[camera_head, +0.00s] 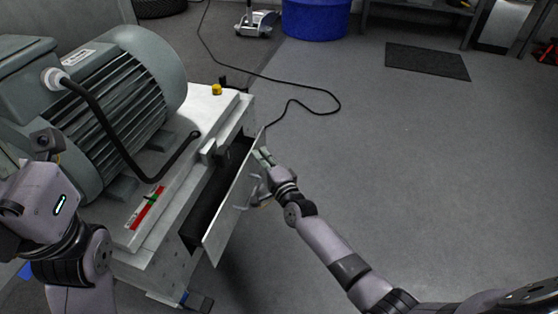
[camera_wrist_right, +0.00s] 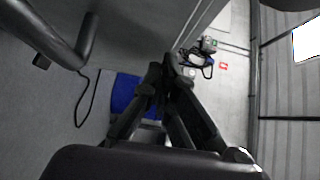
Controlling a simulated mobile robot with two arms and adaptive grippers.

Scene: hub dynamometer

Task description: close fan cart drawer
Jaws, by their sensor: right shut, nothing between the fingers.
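The fan cart (camera_head: 145,262) stands at the left with a large grey motor (camera_head: 125,85) on top. Its drawer (camera_head: 237,195) is pulled out, with a dark gap behind the light front panel. A bar handle is on the panel's outer face; a dark tube that looks like this handle (camera_wrist_right: 52,32) shows in the right wrist view. My right gripper (camera_head: 262,157) is beside the outer face near the panel's far end; contact is unclear. Its fingers are shut and empty in the wrist view (camera_wrist_right: 165,72). My left arm shows at lower left, its fingertips out of view.
A black cable (camera_head: 290,101) loops across the floor behind the cart. A blue tub (camera_head: 315,20) stands at the back, and a dark mat (camera_head: 427,61) lies at the back right. The floor right of the drawer is largely clear around my right arm.

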